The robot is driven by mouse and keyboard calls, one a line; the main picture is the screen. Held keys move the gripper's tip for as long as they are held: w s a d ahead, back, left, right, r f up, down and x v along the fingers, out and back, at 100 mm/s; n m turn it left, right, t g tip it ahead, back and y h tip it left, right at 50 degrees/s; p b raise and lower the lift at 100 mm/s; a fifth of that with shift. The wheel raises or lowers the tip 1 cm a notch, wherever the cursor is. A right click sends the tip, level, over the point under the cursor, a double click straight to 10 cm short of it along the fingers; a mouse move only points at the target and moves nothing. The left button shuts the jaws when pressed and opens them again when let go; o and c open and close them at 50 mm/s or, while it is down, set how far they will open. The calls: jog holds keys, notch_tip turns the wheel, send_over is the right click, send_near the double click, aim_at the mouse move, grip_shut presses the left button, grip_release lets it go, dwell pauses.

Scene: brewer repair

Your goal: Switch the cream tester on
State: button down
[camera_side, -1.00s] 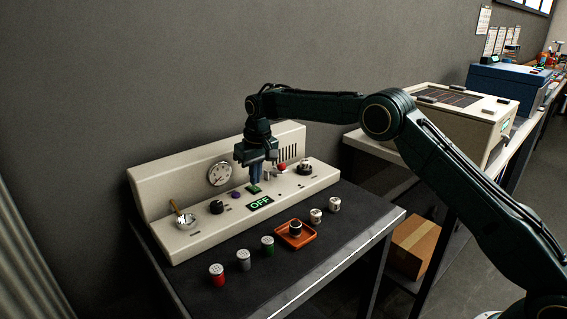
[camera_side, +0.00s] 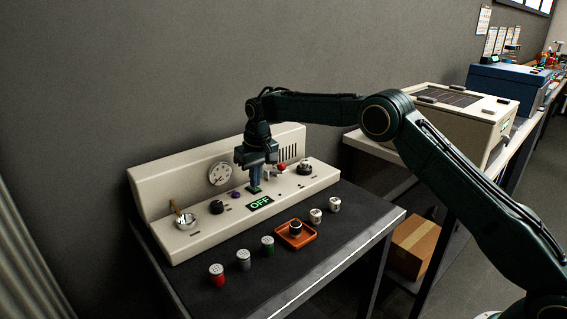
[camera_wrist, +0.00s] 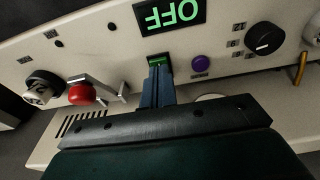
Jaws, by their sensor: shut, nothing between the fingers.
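The cream tester (camera_side: 165,190) stands at the back of the dark bench. Its display (camera_side: 260,203) reads OFF in green; it also shows upside down in the wrist view (camera_wrist: 170,14). A small green switch (camera_wrist: 158,60) sits just beside the display on the panel. My gripper (camera_side: 255,189) is shut and empty, pointing down with its fingertips at the green switch. In the wrist view the blue fingers (camera_wrist: 157,72) partly cover the switch. I cannot tell whether they touch it.
Near the fingers are a purple button (camera_wrist: 200,62), a black knob (camera_wrist: 264,39) and a red-knobbed lever (camera_wrist: 82,94). In front stand red, grey and green canisters (camera_side: 267,246), an orange tray (camera_side: 311,238) and two whitish cylinders (camera_side: 316,216).

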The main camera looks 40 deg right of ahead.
jog(key=shift+f, duration=0.45)
dwell(0.4)
jog(key=shift+r, duration=3.5)
